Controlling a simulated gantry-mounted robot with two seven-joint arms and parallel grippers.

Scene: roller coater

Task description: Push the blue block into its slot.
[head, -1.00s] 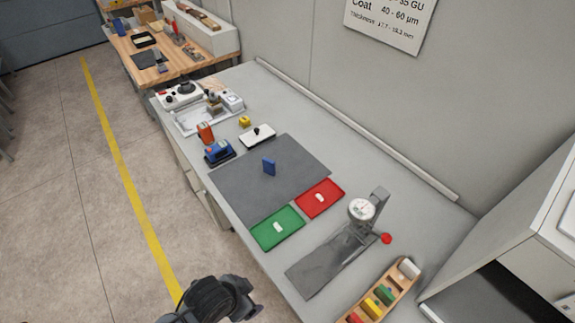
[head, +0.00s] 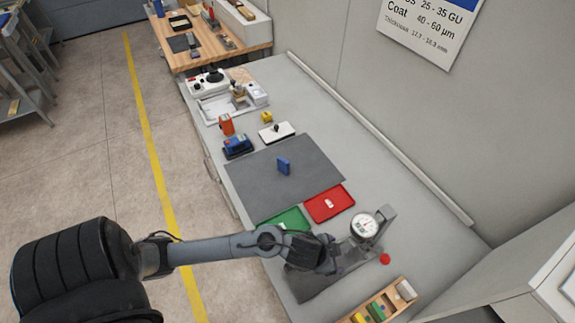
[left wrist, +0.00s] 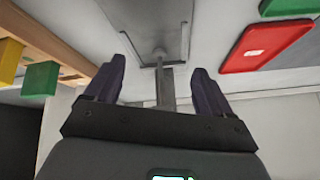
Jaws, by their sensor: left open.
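A blue block (head: 283,166) stands upright on the dark grey mat (head: 250,180) in the head view. A wooden slotted rack (head: 390,306) lies at the lower right, with a green block (head: 376,311) and a yellow block (head: 360,318) in it, cut by the frame edge. In the left wrist view the rack (left wrist: 62,45) is at the left, with a green block (left wrist: 41,78) and a yellow block (left wrist: 10,60). My left gripper (head: 328,258) is over the gauge stand, apart from the blue block. Its fingers (left wrist: 158,75) are open and empty. My right gripper is not in view.
A dial gauge (head: 364,224) on a stand with a red knob (head: 384,259) is close to my left gripper. A red tray (head: 330,204) and a partly hidden green tray (head: 290,217) lie by the mat. A grey cabinet (head: 500,255) stands at the right.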

